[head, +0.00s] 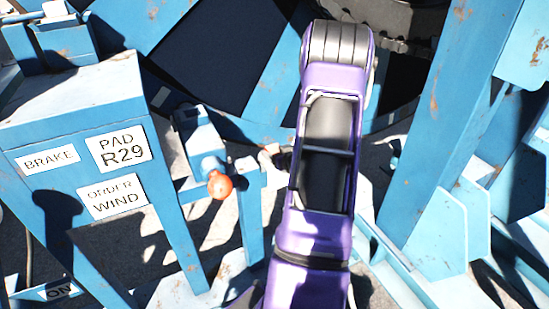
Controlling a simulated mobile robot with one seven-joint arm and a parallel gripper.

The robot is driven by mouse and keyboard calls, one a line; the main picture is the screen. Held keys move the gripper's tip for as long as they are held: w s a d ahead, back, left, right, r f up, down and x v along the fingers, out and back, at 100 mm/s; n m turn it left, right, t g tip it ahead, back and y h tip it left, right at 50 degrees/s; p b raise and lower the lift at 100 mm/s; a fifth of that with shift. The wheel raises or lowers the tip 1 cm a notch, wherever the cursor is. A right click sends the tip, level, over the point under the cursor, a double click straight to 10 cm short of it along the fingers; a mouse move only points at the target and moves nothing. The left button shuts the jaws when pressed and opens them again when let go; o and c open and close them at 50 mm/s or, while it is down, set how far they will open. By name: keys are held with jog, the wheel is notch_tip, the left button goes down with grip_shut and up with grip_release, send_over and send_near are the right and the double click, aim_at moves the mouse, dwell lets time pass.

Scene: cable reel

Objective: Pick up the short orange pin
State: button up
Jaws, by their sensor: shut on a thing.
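A round orange knob (220,185) shows at a blue bracket left of centre. I cannot tell whether it is the head of the short orange pin, as no shaft shows. My purple arm comes up from the bottom and bends over at the top. Most of my gripper (279,155) is hidden behind the arm; only a dark part juts out to the left. It is shut on a small pale, orange-tinted piece (267,149), up and right of the knob and apart from it in the picture. This piece is too small to identify surely.
A blue post (450,110) rises at the right, with blue rails below. The dark reel (220,50) is behind. Room around the bracket is tight.

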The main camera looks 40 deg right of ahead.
grip_shut()
notch_tip(320, 180, up, 10)
jog(key=shift+r+p, duration=0.1)
jog(key=shift+p, duration=0.55)
jog(key=shift+r, duration=0.1)
jog(key=shift+r+p, duration=0.6)
